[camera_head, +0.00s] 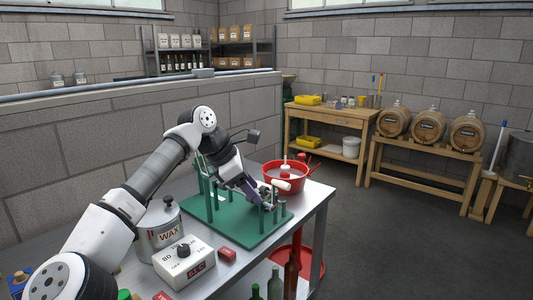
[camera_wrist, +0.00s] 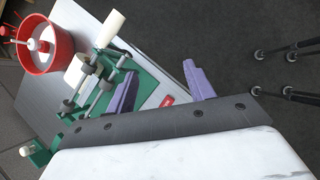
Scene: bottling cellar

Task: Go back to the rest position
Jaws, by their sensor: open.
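My gripper (camera_head: 258,194) is at the end of my arm, reaching over the right part of a green base (camera_head: 231,231) with upright posts on a metal table. In the wrist view my gripper (camera_wrist: 161,88) shows two purple fingers spread apart, with nothing held between them. The green base with posts (camera_wrist: 152,77) lies beyond the fingers there. A pale roller-like handle (camera_head: 281,184) is close beside my gripper; whether they touch cannot be told. The rest position itself is not marked in either view.
A red bowl (camera_head: 298,178) stands behind the green base. A wax pot (camera_head: 160,236), a heater box (camera_head: 184,265) and a small red block (camera_head: 227,254) sit near my arm. Bottles (camera_head: 275,284) stand below the table's right edge. Open floor (camera_head: 400,240) lies to the right.

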